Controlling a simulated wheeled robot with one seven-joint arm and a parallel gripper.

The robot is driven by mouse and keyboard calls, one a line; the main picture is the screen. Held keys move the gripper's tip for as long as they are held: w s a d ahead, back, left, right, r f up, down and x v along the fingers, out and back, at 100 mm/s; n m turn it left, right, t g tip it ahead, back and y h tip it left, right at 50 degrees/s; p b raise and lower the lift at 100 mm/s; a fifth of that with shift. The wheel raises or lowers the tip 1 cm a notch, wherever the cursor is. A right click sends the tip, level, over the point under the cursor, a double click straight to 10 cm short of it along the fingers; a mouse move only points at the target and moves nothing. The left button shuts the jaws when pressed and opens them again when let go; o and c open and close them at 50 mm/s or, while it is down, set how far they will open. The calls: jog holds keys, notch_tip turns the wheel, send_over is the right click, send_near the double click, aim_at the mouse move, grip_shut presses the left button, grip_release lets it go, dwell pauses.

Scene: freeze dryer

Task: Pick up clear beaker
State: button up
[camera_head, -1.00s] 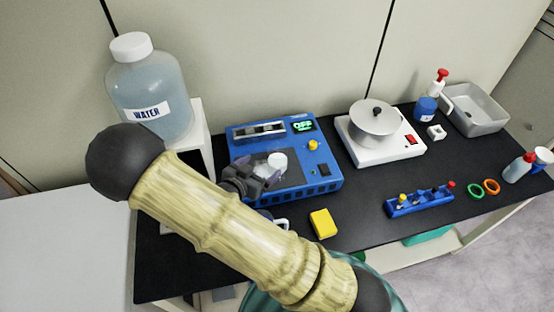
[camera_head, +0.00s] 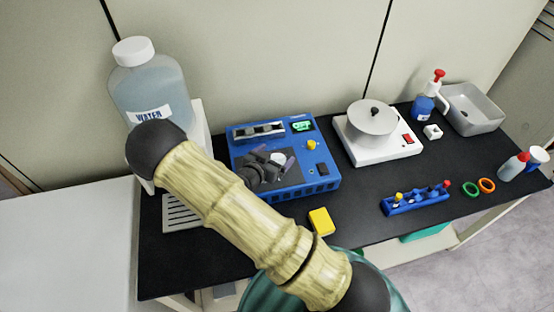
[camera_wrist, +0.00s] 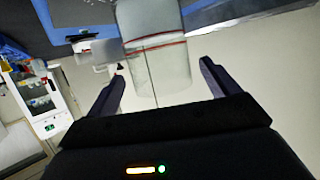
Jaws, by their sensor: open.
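The clear beaker (camera_wrist: 153,45) shows in the wrist view as a see-through cylinder with thin red lines, upper centre. My gripper (camera_wrist: 163,82) is open, with one dark finger on each side of the beaker's near end; I cannot tell whether either touches it. In the head view my gripper (camera_head: 276,164) is over the dark top plate of the blue device (camera_head: 318,184). A small pale part of the beaker (camera_head: 278,158) shows between the fingers; the rest is hidden.
A white hot plate with a metal pot (camera_head: 370,123) stands to the right. A large water bottle (camera_head: 152,85) stands at the left. A yellow block (camera_head: 321,221) and a blue rack (camera_head: 416,202) lie nearer on the black table (camera_head: 360,185).

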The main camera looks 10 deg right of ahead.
aim_at(282, 148)
jog(key=p+x, duration=0.1)
jog(key=x, duration=0.2)
jog(key=shift+w+d, duration=0.2)
jog(key=shift+w, duration=0.1)
jog(key=c, duration=1.2)
